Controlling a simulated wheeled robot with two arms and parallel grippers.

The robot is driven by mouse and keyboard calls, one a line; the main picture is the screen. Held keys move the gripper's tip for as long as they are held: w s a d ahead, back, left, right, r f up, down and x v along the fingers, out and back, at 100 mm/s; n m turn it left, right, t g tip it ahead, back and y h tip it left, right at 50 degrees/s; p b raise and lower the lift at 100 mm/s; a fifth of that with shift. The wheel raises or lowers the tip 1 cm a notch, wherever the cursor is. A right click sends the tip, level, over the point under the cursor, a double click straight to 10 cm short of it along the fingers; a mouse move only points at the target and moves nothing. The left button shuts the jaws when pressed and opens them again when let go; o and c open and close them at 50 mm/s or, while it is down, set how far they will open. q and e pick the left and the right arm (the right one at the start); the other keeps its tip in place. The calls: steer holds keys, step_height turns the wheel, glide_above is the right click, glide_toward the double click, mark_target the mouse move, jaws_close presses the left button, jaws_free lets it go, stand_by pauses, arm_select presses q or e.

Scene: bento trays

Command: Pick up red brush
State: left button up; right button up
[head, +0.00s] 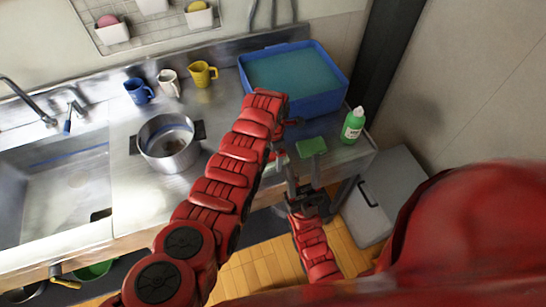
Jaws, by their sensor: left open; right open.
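A small red piece (278,155), likely the red brush, shows at the counter's front edge, partly hidden behind my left arm. My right gripper (303,173) comes up from below with its fingers apart. One finger is close to the red piece and the other is close to a green sponge-like block (311,146). I cannot tell whether either finger touches them. My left arm reaches across the counter from the left. Its gripper (292,121) is mostly hidden by the arm's end, near the blue basin; it is open, and I see nothing held in it.
A blue basin (325,103) of water stands at the back. A green bottle (353,125) stands at the right. A steel pot (168,150), blue cup (138,91), white cup (169,82) and yellow cup (203,73) are left of my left arm. The sink (60,185) is far left.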

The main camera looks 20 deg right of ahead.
arm_select(q)
steer(key=shift+f, duration=0.15)
steer(key=c, duration=1.4)
